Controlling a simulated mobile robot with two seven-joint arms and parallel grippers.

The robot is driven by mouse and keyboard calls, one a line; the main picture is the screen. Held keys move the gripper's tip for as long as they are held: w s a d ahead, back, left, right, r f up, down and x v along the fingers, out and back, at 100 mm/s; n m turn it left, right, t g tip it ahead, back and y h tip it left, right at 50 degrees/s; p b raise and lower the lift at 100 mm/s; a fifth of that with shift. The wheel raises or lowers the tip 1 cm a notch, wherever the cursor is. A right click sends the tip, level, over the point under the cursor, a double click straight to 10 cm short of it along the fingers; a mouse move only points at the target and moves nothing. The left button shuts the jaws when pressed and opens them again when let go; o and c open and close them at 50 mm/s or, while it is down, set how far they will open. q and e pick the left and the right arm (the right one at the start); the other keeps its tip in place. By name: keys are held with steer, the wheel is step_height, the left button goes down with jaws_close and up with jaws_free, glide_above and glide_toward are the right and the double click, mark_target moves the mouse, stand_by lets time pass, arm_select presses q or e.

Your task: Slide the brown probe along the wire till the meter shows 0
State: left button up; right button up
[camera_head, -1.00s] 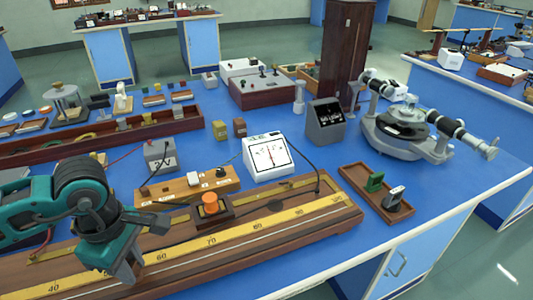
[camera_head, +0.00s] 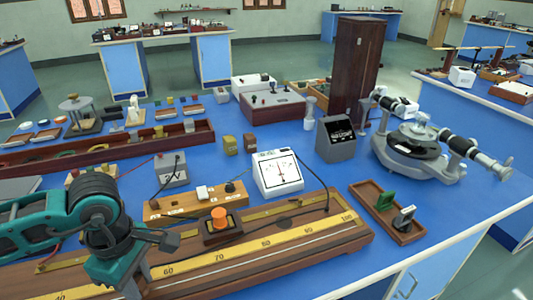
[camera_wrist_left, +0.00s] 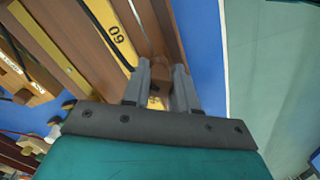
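The brown probe (camera_wrist_left: 161,73) shows in the left wrist view as a small brown block between my left gripper's fingertips (camera_wrist_left: 160,84), over the yellow scale near the 60 mark. It fills the gap, and the fingers look shut on it. In the head view my left gripper (camera_head: 135,288) points down over the long wooden wire board (camera_head: 335,236) at the bottom edge; the probe is hidden there. The white meter (camera_head: 278,174) stands behind the board; its red needle looks near upright, but the reading is too small to tell. My right gripper is not in view.
A dark block with an orange knob (camera_head: 219,218) sits on the board's back part. A wooden key strip (camera_head: 190,205) and a grey supply box (camera_head: 171,169) stand behind it. A brown tray (camera_head: 398,231) lies to the right. Black cables run to the meter.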

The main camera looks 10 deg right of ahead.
arm_select(q)
steer(key=o, duration=0.5)
steer(key=shift+w, duration=0.1)
steer(key=shift+c, duration=0.2)
steer(key=shift+r, duration=0.1)
